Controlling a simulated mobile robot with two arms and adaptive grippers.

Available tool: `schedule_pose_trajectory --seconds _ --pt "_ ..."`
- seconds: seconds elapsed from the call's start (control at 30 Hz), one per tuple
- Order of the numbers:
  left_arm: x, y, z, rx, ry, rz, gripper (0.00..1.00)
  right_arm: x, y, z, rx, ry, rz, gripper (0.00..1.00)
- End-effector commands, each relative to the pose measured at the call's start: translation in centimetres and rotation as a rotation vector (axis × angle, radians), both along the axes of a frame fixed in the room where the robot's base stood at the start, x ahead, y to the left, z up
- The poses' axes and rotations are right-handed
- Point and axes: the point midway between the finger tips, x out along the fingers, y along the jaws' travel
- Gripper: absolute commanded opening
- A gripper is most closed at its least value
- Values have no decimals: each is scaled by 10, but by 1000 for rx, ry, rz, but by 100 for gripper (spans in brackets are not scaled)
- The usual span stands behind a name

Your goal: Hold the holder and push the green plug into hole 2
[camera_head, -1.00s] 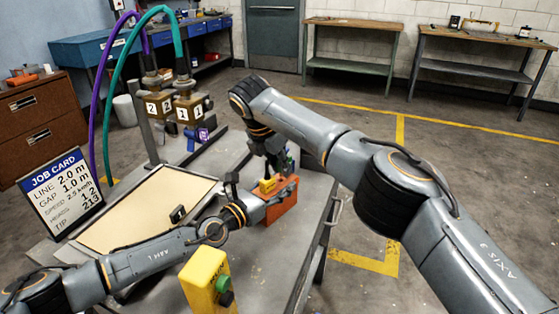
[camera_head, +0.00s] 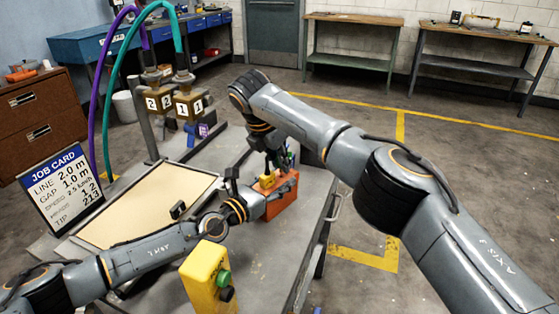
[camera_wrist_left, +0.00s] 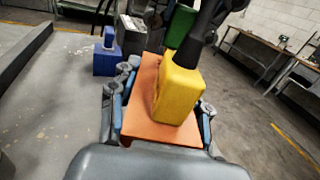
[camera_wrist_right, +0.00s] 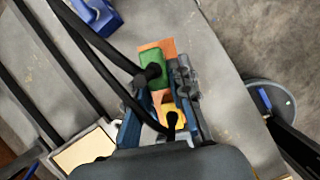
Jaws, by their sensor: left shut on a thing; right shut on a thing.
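The orange holder (camera_head: 280,203) stands on the grey bench top. My left gripper (camera_wrist_left: 160,108) is shut on it, one finger on each side. A yellow plug (camera_wrist_left: 177,88) with a black lead stands on the holder's top; it also shows in the right wrist view (camera_wrist_right: 172,114). The green plug (camera_wrist_right: 154,66) is beyond it, also seen behind the yellow one in the left wrist view (camera_wrist_left: 180,25). My right gripper (camera_wrist_right: 160,85) reaches down from above and appears shut on the green plug. The holes and the green plug's lower end are hidden.
A yellow box with green and black buttons (camera_head: 205,272) stands near the front. A beige panel (camera_head: 140,212) and the job card (camera_head: 60,190) are to the left. A blue block (camera_wrist_left: 107,58) stands beyond the holder. Valves marked 2 and 1 (camera_head: 187,104) carry hoses.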

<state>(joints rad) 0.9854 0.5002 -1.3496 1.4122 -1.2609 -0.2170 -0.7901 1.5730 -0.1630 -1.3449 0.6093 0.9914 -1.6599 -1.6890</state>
Motion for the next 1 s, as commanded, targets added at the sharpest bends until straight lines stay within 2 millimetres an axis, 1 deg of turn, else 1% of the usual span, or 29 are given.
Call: schedule_pose_trajectory --seconds 1.0 --pt "-1 -1 -1 0 1 -2 0 0 0 -13 1 1 0 0"
